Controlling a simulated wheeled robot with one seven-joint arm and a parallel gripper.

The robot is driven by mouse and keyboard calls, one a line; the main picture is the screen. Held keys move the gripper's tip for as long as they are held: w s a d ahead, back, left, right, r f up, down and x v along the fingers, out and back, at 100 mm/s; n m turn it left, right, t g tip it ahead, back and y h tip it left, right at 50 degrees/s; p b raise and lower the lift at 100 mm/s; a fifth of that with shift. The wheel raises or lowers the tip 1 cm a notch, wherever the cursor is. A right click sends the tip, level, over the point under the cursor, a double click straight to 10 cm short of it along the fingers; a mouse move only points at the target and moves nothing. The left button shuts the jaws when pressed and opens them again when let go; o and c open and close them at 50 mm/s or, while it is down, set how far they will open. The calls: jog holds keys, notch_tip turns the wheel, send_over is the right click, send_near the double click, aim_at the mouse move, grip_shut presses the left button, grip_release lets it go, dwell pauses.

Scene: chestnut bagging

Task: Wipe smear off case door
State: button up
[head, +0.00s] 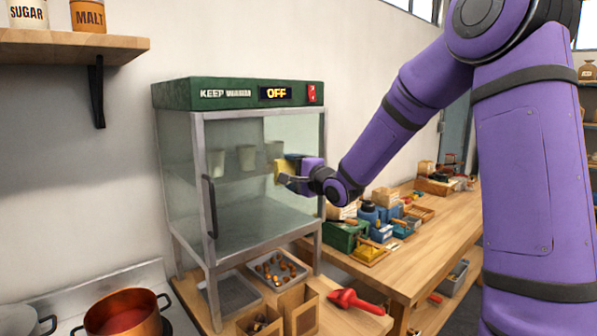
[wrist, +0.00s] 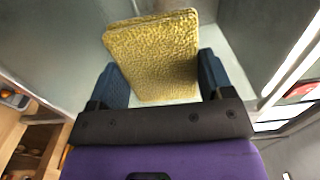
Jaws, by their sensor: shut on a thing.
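The display case (head: 239,95) has a green top reading "KEEP WARM" and "OFF". Its framed glass door (head: 245,215) faces me and appears closed, with a dark handle (head: 209,205) on the left. My gripper (head: 287,176) is at the right part of the door, at mid height. It is shut on a yellow sponge (head: 279,172). In the wrist view, the sponge (wrist: 155,55) sits between the two blue fingers of my gripper (wrist: 163,78). I cannot tell whether the sponge touches the glass. I cannot make out a distinct smear.
Pale cups (head: 247,157) stand inside the case. A copper pot (head: 127,313) is at lower left. The workbench (head: 425,255) at right holds boxes and tools.

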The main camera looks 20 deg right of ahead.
aim_at(262, 175)
jog(key=shift+s+a, duration=0.45)
jog(key=shift+a, duration=0.85)
jog(key=shift+s+a, duration=0.45)
jog(key=shift+a, duration=0.9)
jog(key=shift+s+a, duration=0.45)
jog(key=shift+a, duration=0.85)
jog(key=shift+d, duration=0.1)
jog(key=shift+v, duration=3)
jog(key=shift+s, duration=0.1)
jog(key=shift+v, duration=1.35)
